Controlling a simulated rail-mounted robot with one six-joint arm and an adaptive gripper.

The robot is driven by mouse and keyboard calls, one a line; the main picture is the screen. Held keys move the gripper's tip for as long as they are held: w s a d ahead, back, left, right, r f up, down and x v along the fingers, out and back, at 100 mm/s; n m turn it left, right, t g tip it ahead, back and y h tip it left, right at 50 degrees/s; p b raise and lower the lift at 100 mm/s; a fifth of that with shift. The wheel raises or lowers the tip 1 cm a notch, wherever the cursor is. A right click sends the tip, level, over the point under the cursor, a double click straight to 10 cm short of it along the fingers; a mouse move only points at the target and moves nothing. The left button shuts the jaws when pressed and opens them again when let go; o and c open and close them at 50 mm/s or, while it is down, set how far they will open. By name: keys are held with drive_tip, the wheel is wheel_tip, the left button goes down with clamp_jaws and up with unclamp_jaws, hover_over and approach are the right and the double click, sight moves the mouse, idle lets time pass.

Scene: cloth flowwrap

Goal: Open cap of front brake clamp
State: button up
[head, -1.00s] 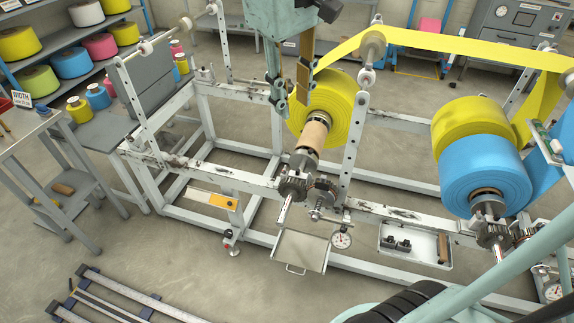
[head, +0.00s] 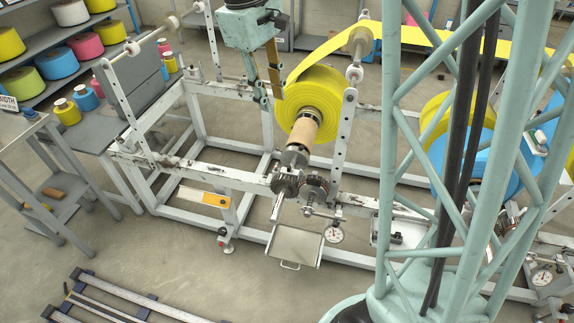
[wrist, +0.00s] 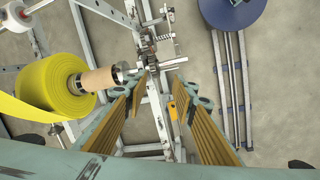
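The front brake clamp (head: 286,182) is a dark metal block at the near end of the shaft carrying the yellow roll (head: 303,98). Beside it is a gear-like part (head: 316,184). In the wrist view the clamp (wrist: 147,60) lies just beyond my fingertips, right of the brown core. Whether its cap is open or closed is too small to tell. My gripper (head: 267,98) hangs above the frame, left of the yellow roll in the head view. In the wrist view my gripper (wrist: 172,84) has its fingers wide apart with nothing between them.
The white frame (head: 200,168) surrounds the shaft. A dial gauge (head: 334,233) and a grey tray (head: 295,246) hang below the clamp. A blue roll (head: 462,160) sits partly behind my lattice structure. Floor rails (head: 110,300) lie front left. A shelf of rolls stands back left.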

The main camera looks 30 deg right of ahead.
drive_tip(key=w+d+f+n+g+p, duration=0.15)
drive_tip(key=w+d+f, duration=0.25)
drive_tip(key=w+f, duration=0.7)
drive_tip(key=n+g+h, duration=0.1)
drive_tip(key=n, duration=0.2)
approach(290, 170)
drive_tip(key=w+v, duration=0.1)
drive_tip(key=v, duration=0.6)
drive_tip(key=shift+w+d+f+g+p, duration=0.15)
drive_tip(key=shift+f+p, duration=0.1)
drive_tip(key=shift+f, duration=0.15)
drive_tip(key=shift+w+d+f+g+p, duration=0.1)
drive_tip(key=shift+f+p, duration=0.1)
drive_tip(key=shift+f, duration=0.2)
drive_tip(key=shift+s+f, duration=0.1)
drive_tip(key=shift+b+x, duration=0.9)
drive_tip(key=shift+x, duration=5.85)
drive_tip(key=shift+d, duration=0.1)
drive_tip(key=shift+c, duration=0.4)
clamp_jaws()
